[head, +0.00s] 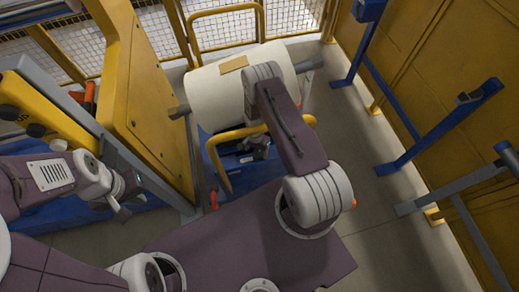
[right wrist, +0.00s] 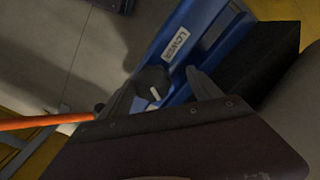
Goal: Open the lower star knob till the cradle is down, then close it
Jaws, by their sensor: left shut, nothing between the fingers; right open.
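The lower star knob (right wrist: 152,88) is dark with a white mark and sits beside the blue panel labelled LOWER (right wrist: 176,44). In the right wrist view my right gripper (right wrist: 157,82) is open, its two fingers on either side of the knob; I cannot tell whether they touch it. In the head view my forearm hides most of that gripper and the knob. A large cream film roll (head: 216,98) with a shaft lies above the blue lifting unit (head: 236,163); the cradle itself is mostly hidden. My left gripper (head: 127,205) is shut and empty at the left, away from the roll.
A yellow machine frame (head: 150,95) stands left of the roll. A yellow handle bar (head: 235,134) rises from the blue unit. An orange rod (right wrist: 45,122) shows in the right wrist view.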

